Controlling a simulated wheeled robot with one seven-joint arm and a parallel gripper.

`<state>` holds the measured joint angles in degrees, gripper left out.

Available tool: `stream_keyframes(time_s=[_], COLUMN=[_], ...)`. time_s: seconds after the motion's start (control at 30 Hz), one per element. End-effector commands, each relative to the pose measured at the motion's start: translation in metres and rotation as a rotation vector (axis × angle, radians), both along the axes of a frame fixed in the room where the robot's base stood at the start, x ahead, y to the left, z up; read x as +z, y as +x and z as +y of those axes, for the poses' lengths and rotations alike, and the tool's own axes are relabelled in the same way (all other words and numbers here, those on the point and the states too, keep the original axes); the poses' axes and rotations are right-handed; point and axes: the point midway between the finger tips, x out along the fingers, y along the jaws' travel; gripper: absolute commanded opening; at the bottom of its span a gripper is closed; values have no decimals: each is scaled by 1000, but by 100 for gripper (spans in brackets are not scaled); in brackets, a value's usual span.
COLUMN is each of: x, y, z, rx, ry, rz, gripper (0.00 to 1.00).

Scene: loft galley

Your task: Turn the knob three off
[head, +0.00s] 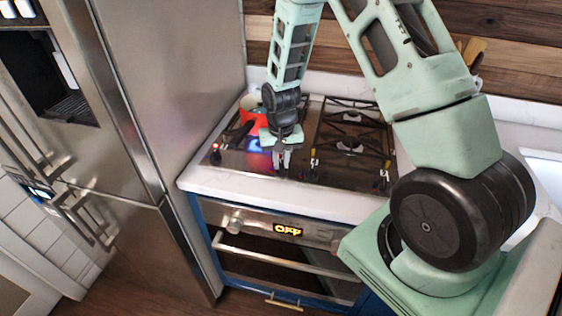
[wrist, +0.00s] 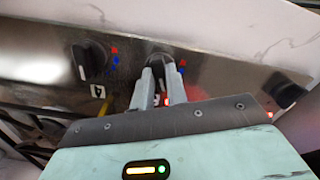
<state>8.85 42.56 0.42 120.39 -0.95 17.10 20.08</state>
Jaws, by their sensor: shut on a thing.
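My gripper (wrist: 160,82) has its two fingers closed around a black stove knob (wrist: 157,62) on the steel front strip of the cooktop. The knob's top shows beyond the fingertips; the fingers hide its sides and most of its number label. In the head view my gripper (head: 283,162) points down at the same strip, and it hides the held knob. Another black knob (wrist: 90,60) with a white pointer line and a label that looks like 4 is to its left in the wrist view.
A red pot (head: 252,120) stands on the back left of the cooktop. A blue glow (head: 257,145) shows at the front left burner. Two more knobs (head: 314,164) (head: 384,179) are to the right. A steel fridge (head: 185,90) stands close at left. The oven display (head: 288,229) reads OFF.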

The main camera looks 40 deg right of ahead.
Motion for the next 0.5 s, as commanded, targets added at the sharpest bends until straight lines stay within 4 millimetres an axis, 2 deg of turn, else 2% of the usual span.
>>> stream_keyframes(time_s=[0.5], x=[1], y=[1], z=[0], rx=[-350], ry=[-1], rz=[-3], gripper=[0])
